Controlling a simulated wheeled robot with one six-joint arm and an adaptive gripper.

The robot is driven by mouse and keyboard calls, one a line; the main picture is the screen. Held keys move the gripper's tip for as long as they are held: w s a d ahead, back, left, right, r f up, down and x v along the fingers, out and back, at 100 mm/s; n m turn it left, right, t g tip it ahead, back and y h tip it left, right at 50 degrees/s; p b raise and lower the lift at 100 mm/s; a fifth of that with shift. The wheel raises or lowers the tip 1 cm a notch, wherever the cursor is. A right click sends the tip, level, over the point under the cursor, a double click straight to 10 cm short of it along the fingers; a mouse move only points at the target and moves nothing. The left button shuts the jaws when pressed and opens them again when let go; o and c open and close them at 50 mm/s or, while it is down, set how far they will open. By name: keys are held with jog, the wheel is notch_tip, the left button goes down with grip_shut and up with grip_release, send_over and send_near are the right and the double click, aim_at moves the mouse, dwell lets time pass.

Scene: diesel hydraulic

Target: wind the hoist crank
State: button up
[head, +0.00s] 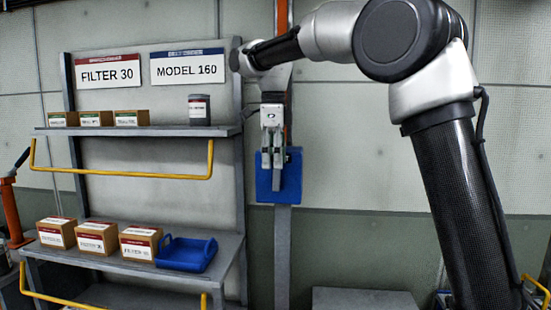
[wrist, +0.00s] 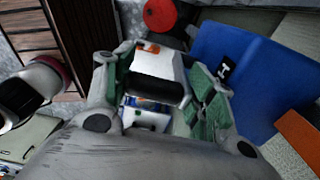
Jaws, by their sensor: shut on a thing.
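My gripper (head: 272,160) points down in front of the blue plate (head: 264,178) on the tall post. In the wrist view its green-padded fingers (wrist: 160,95) are shut, with a dark cylindrical piece (wrist: 157,90) between them that looks like the hoist crank's handle. A pale part with a small orange mark lies right behind this piece. The blue plate (wrist: 245,75), with a small black tag, is to the right of the fingers. The crank's arm and hub are hidden or too small to make out.
The shelf (head: 215,131) at left carries small cartons and a dark grey canister (head: 199,110). The lower shelf has cartons and a blue tray (head: 186,254). Yellow rails (head: 150,176) project in front. A red round part (wrist: 160,14) shows in the wrist view.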

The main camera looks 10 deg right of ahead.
jog(key=shift+s+a+f, duration=0.1)
jog(key=shift+s+a, duration=0.1)
jog(key=shift+a, duration=0.1)
jog(key=o, duration=1.3)
jog(key=shift+s+a, duration=0.1)
jog(key=shift+a, duration=0.05)
jog(key=shift+r, duration=0.4)
notch_tip(320, 180, up, 11)
jog(key=shift+r, duration=0.2)
